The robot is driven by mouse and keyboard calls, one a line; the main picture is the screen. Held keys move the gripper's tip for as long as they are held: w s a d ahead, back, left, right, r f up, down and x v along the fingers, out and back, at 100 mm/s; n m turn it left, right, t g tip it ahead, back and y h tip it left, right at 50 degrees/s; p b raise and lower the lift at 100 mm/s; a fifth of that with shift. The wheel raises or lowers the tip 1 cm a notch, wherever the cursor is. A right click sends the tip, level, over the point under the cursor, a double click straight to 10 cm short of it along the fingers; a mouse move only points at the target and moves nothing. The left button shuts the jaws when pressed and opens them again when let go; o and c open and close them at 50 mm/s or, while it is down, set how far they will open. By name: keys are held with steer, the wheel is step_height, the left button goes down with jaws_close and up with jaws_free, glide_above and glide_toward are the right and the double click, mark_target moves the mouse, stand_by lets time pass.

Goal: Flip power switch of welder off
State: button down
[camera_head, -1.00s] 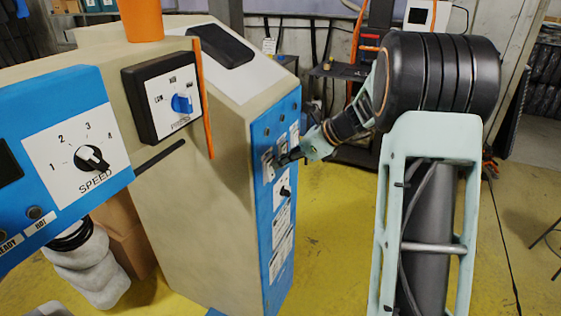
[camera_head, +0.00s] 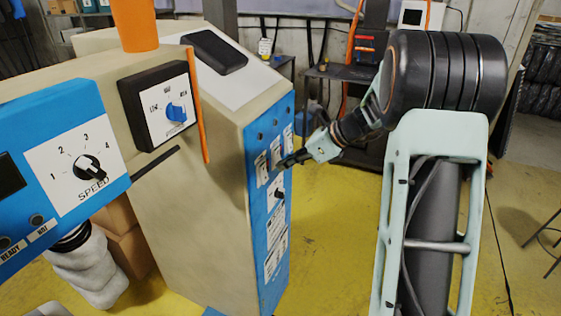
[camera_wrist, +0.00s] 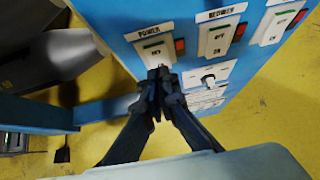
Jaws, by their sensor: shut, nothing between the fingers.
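The welder's blue panel (camera_head: 268,215) stands left of my arm in the head view and carries a row of switches. In the head view my gripper (camera_head: 283,163) is close in front of the panel. The rocker's on or off position is not clear.
At left in the head view are a SPEED dial (camera_head: 88,167) and a blue knob (camera_head: 176,112). The yellow floor (camera_head: 335,230) right of the panel is clear.

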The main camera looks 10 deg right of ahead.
steer(key=a+r+v, duration=0.1)
steer(key=v, duration=0.9)
steer(key=shift+w, duration=0.25)
steer(key=shift+r, duration=0.1)
